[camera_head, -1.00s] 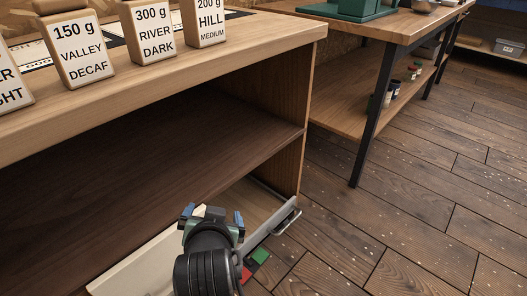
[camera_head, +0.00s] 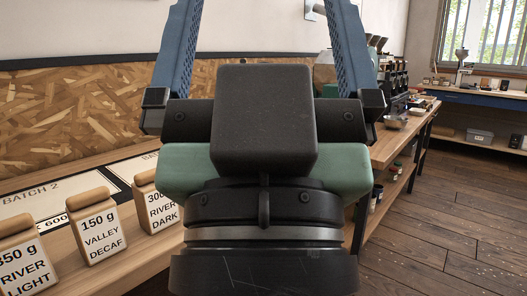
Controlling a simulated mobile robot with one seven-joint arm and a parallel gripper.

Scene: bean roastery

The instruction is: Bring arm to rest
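My gripper (camera_head: 264,30) fills the middle of the head view, raised close in front of the camera. Its two blue fingers stand wide apart and point up, and their tips run out of the top of the picture. Nothing shows held between the fingers. The gripper's dark and green body hides part of the counter and the wall behind it.
On the wooden counter (camera_head: 118,262) at left stand bags marked River Light (camera_head: 28,262), Valley Decaf (camera_head: 98,232) and River Dark (camera_head: 160,207). A dark-legged wooden table (camera_head: 400,140) stands right of my gripper. Open floor (camera_head: 450,235) lies at right.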

